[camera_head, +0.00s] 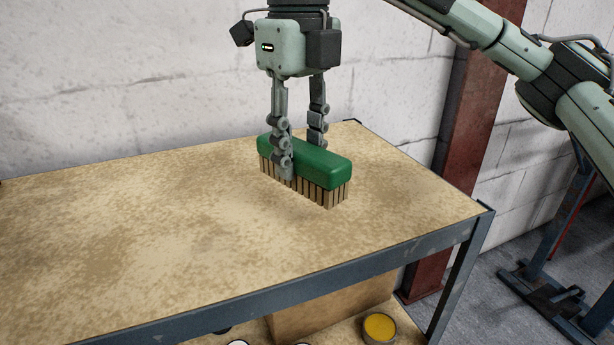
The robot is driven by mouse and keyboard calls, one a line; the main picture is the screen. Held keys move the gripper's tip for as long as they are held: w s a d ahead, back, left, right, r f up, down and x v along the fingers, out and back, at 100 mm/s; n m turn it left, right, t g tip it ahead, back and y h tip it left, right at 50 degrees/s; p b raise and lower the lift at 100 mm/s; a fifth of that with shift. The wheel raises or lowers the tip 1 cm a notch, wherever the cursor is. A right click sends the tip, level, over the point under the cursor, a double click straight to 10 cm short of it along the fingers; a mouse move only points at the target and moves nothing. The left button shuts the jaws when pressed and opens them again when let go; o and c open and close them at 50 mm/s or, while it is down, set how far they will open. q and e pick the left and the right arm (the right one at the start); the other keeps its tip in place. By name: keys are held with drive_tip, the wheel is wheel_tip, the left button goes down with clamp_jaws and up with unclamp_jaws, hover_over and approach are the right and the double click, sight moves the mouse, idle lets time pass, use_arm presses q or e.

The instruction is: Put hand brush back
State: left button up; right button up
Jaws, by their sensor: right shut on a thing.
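The hand brush (315,168) has a green block back and tan bristles pointing down. It is at the right part of the workbench top (140,235), towards the back edge. My right gripper (301,160) points straight down with one finger on each long side of the brush and is shut on it. The bristle tips are at or very near the bench surface; I cannot tell whether they touch. My left gripper is not in view.
The rest of the bench top is clear. A white block wall (150,80) stands behind it, and a dark red post (460,125) behind its right end. Below are a cardboard box (330,308) and an open can with yellow contents (379,327).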

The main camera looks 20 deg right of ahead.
sight(307, 180)
drive_tip(key=shift+w+d+f, duration=0.1)
drive_tip(key=shift+d+f, duration=0.3)
drive_tip(key=shift+d, duration=0.1)
wheel_tip(307, 180, down, 3)
drive_tip(key=shift+f, duration=0.1)
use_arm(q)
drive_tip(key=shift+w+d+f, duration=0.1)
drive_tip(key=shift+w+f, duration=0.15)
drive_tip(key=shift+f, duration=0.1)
use_arm(e)
drive_tip(key=shift+f, duration=0.3)
drive_tip(key=shift+f, duration=0.15)
